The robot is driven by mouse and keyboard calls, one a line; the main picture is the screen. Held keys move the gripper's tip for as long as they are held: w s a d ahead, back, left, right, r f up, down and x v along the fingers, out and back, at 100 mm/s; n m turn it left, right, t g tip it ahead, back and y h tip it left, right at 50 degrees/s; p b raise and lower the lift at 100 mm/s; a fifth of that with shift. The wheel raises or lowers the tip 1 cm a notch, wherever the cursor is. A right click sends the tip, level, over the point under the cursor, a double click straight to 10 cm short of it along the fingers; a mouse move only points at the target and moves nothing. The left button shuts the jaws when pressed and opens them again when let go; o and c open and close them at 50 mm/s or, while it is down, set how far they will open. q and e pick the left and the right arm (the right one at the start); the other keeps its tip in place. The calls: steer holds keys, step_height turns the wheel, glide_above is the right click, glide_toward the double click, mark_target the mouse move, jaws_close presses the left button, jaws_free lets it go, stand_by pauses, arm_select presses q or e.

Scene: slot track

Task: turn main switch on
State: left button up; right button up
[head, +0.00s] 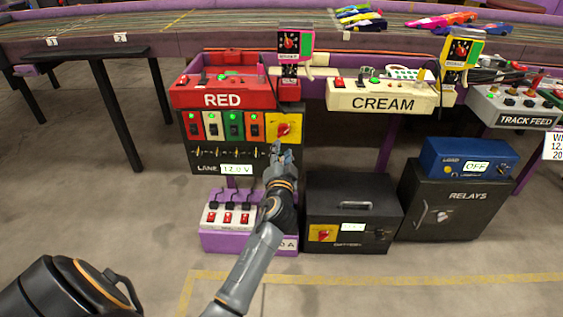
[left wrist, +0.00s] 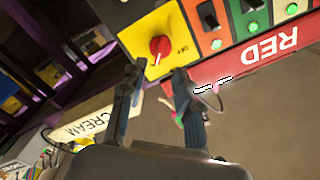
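The main switch looks to be the red rotary knob (head: 284,129) on a yellow plate (head: 295,119), at the right end of the black lane panel. My left gripper (head: 278,153) is just below and in front of the knob. In the left wrist view its fingers (left wrist: 159,70) are apart, with the knob showing beyond the gap between them. Nothing is between the fingers, and contact with the knob is not visible. My right gripper is not in view.
The red RED console (head: 222,99) is above the lane panel (head: 205,160); the CREAM console (head: 383,103) is to its right. A black battery box (head: 352,205) with another red knob (head: 325,233) stands below right. The blue box (head: 470,158) reads OFF on the relay cabinet (head: 455,212).

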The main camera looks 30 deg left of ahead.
arm_select(q)
steer(key=shift+v, duration=2.35)
